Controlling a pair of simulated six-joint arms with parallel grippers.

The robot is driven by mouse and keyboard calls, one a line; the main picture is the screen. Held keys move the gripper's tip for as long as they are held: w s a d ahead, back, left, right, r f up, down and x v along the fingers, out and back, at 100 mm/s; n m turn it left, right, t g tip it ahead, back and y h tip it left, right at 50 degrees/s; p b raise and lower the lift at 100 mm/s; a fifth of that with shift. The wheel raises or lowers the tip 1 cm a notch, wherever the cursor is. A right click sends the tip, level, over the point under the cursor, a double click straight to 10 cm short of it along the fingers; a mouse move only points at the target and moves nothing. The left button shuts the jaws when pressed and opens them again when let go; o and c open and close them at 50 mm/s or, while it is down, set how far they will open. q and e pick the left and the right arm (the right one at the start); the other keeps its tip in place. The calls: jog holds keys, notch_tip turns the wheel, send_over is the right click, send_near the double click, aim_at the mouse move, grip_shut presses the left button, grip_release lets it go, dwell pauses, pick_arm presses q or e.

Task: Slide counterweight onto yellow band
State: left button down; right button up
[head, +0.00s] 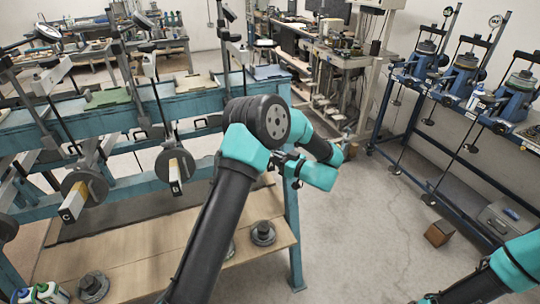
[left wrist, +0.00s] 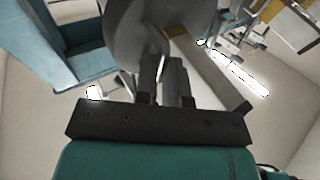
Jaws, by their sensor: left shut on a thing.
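In the left wrist view, the counterweight (left wrist: 128,30) is a big dark grey disc at the top centre. My left gripper (left wrist: 172,75) is shut on it at its edge. Whether the disc overlaps the band I cannot tell. In the head view, my left arm hides this disc and lever; only a dark bit of the left gripper (head: 284,162) shows. My right gripper is out of view; only part of that arm shows at bottom right.
Loose dark weights (head: 263,233) lie on the lower wooden shelf (head: 150,270). A blue rack (head: 385,105) stands at right. The floor between is mostly clear.

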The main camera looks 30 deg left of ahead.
pick_arm(q)
jog(key=c, duration=1.5)
grip_release()
jog(key=s+d, duration=0.1)
jog(key=d, duration=0.4)
jog(key=s+d, duration=0.1)
jog(key=d, duration=1.1)
jog(key=shift+s+d, duration=0.15)
jog(key=shift+s, duration=0.25)
